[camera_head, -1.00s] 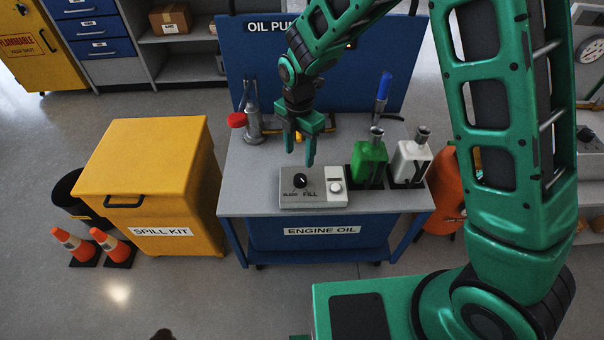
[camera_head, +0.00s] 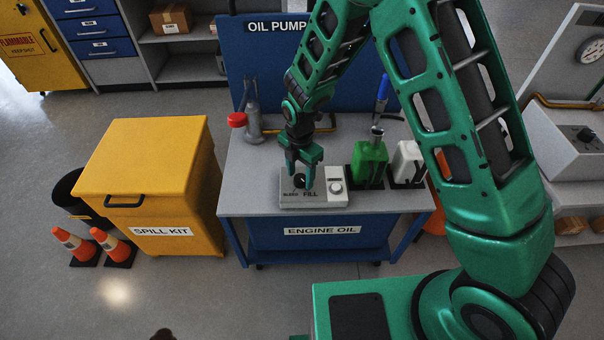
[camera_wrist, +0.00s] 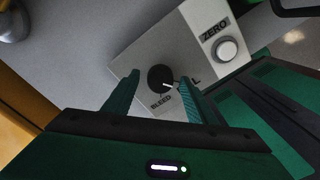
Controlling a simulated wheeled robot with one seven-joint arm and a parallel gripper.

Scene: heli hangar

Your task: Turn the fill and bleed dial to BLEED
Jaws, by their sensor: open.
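The fill and bleed dial is a round black knob with a white pointer line. In the wrist view the dial (camera_wrist: 161,78) sits between my open fingers, with BLEED printed beside it and FILL mostly hidden by a finger. The pointer line is on the side towards the FILL label. The dial is on a grey control box (camera_head: 290,199) on the engine oil bench, labelled BLEED and FILL at its front in the head view. My gripper (camera_head: 300,187) is open, pointing down over the dial; its fingertips (camera_wrist: 158,82) straddle the knob. I cannot tell whether they touch it.
A white ZERO button (camera_wrist: 225,49) is on a light panel right of the dial. Green (camera_head: 369,162) and white (camera_head: 407,163) bottles stand in holders behind right. A yellow spill kit box (camera_head: 150,180) stands left of the bench.

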